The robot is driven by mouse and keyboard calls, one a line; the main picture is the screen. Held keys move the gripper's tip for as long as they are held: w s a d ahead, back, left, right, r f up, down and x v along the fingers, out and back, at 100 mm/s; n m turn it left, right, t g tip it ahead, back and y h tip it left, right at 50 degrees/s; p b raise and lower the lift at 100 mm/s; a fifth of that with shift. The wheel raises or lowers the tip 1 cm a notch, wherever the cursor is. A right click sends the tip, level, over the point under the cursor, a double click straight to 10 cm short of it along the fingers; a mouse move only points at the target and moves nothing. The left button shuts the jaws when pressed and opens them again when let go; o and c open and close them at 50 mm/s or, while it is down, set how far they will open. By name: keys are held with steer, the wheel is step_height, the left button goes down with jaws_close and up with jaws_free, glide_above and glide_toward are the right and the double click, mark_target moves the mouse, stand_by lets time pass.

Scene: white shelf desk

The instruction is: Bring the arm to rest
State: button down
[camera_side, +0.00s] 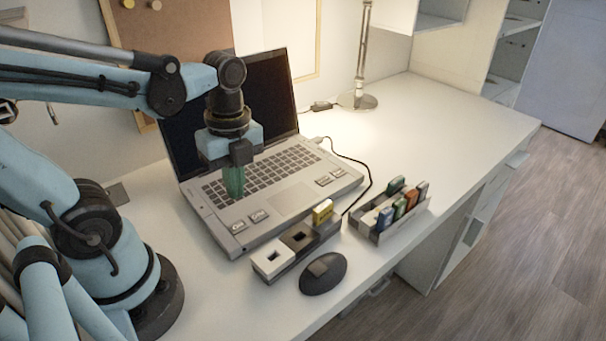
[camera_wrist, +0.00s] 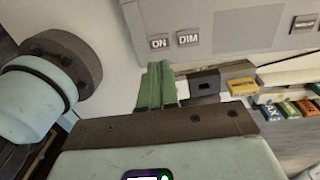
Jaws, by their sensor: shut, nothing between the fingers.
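My gripper (camera_side: 234,181) has green fingers, pointing down over the left part of the open laptop's keyboard in the side view. The fingers are together with nothing between them. In the wrist view the green fingers (camera_wrist: 157,86) show side by side near the middle. The laptop (camera_side: 277,183) stands open on the white desk (camera_side: 440,128), with small labelled keys on its front deck. Two of these labels read ON and DIM in the wrist view (camera_wrist: 174,42). The gripper hides part of the keyboard and screen.
In front of the laptop are a block row (camera_side: 273,260) with a yellow piece (camera_side: 323,211), a dark oval object (camera_side: 323,274), and a grey rack (camera_side: 375,234) of several coloured pieces. A lamp (camera_side: 358,100) stands behind. The desk's right side is clear.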

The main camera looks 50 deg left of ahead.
stand_by(0.4)
steer(key=w+d+r+n+t, duration=0.2)
steer(key=w+n+t, duration=0.4)
steer(key=n, duration=1.2)
steer(key=shift+w+r+t, duration=0.35)
steer(key=shift+r+t, duration=0.2)
steer(key=shift+t, duration=0.45)
